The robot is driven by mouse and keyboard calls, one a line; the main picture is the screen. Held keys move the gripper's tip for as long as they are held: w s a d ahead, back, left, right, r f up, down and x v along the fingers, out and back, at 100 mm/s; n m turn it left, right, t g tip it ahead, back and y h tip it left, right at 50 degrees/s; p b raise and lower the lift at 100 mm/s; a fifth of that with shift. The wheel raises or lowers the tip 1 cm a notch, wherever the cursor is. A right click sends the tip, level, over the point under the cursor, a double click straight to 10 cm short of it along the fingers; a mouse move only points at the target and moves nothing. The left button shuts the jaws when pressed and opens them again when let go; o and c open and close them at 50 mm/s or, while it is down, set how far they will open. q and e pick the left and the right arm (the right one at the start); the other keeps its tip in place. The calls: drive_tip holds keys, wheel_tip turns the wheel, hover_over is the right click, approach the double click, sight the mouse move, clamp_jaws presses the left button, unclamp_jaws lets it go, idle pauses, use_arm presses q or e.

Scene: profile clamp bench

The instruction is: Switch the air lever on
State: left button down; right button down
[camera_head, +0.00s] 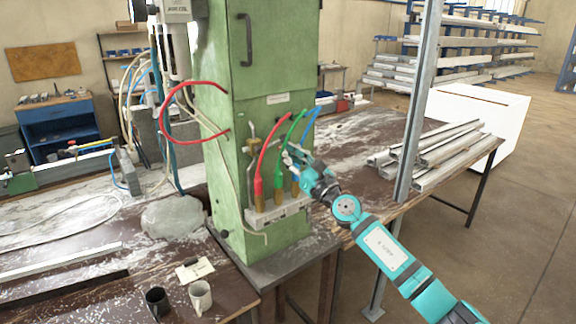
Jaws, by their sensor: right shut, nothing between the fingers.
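The green machine cabinet (225,140) stands in the middle of the bench. A small brass valve fitting (257,149) with a grey upright stem sits on its front. It looks like the air lever, but it is too small to tell its setting. My right gripper (288,152) is shut and empty in front of the cabinet, right of the brass fitting and among the hoses. I cannot tell whether it touches a hose. It partly hides the blue hose and its fitting. My left gripper is not in view.
A red hose (261,150) and a green hose (284,143) drop to fittings above a pale bracket (279,214). A grey post (418,100) stands right of the cabinet, near my right arm. Metal profiles (430,155) lie on the right bench. Two mugs stand at front left.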

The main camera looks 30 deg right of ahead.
wheel_tip(320, 180, up, 3)
drive_tip(key=n+y+b, duration=0.1)
drive_tip(key=n+b, duration=0.1)
drive_tip(key=n, duration=0.1)
drive_tip(key=n+y+b, duration=0.1)
drive_tip(key=n, duration=0.2)
drive_tip(key=shift+d+f+g+y+b, duration=0.2)
drive_tip(key=shift+g+y+b, duration=0.1)
drive_tip(key=shift+b, duration=0.1)
drive_tip(key=a+r+n+g+y+b, duration=0.2)
drive_tip(key=r+n, duration=0.4)
drive_tip(key=n, duration=0.7)
drive_tip(key=shift+s+a+r+g+b, duration=0.15)
drive_tip(key=shift+s+a+g+b, duration=0.05)
drive_tip(key=shift+a+g+b, duration=0.85)
drive_tip(key=shift+a, duration=0.15)
